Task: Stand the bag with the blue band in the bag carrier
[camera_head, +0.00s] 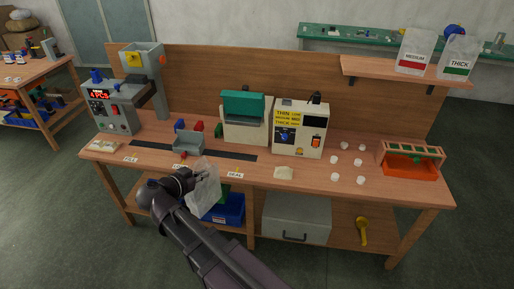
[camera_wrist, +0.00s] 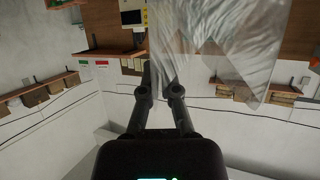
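My gripper (camera_head: 191,180) is in front of the bench's front edge, with its fingers close together on a clear, crinkled bag (camera_head: 206,190). In the wrist view the bag (camera_wrist: 225,45) stretches up and right from the fingertips (camera_wrist: 160,78). No blue band can be made out on it in either view. A small grey open-topped holder (camera_head: 187,150) on the dark rail looks like the bag carrier. It stands on the bench just behind my gripper, apart from the bag, and looks empty.
A grey and teal machine (camera_head: 243,120) and a cream machine (camera_head: 300,128) stand behind the rail (camera_head: 232,154). A dispenser (camera_head: 112,108) is at left. White pucks (camera_head: 334,177) and an orange rack (camera_head: 410,168) are at right. Red-banded (camera_head: 415,52) and green-banded (camera_head: 458,55) bags stand on the shelf.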

